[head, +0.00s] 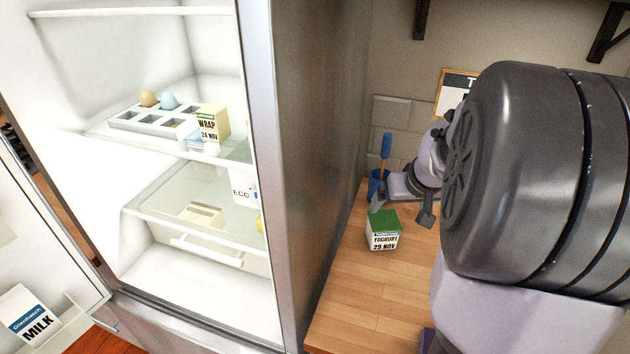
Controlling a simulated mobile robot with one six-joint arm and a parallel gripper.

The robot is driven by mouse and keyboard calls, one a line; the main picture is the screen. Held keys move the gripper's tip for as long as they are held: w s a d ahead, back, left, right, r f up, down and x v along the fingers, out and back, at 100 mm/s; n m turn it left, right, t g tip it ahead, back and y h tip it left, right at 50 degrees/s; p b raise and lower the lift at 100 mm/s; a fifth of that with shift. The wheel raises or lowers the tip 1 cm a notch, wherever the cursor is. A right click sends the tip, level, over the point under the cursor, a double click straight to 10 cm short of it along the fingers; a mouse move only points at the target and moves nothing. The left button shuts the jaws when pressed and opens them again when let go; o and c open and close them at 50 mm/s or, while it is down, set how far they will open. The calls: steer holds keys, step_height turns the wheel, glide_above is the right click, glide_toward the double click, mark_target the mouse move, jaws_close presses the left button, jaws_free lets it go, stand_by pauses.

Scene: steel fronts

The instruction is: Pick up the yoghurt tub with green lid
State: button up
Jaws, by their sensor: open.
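The yoghurt tub with green lid (383,237) stands upright on the wooden counter (355,290), to the right of the fridge. Its white side reads "YOGHURT 29 NOV". My gripper (402,213) is open, with one finger at the tub's upper left and the other at its upper right. The fingers are close to the green lid; I cannot tell whether they touch it. My arm covers the right part of the counter.
The fridge (318,160) stands open at left, holding an egg tray (150,122) and a "WRAP" box (212,123). A milk carton (30,315) sits in the door. A blue cup (377,184) with a blue-handled tool is behind the tub. The counter in front is clear.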

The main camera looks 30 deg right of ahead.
steer(key=b, duration=0.3)
glide_toward(385, 221)
steer(key=x, duration=0.5)
steer(key=shift+s+a+f, duration=0.1)
steer(key=shift+s+f, duration=0.05)
steer(key=shift+f, duration=0.25)
steer(key=b+x, duration=0.2)
steer(key=x, duration=0.4)
steer(key=shift+r, duration=0.35)
steer(key=c, duration=2)
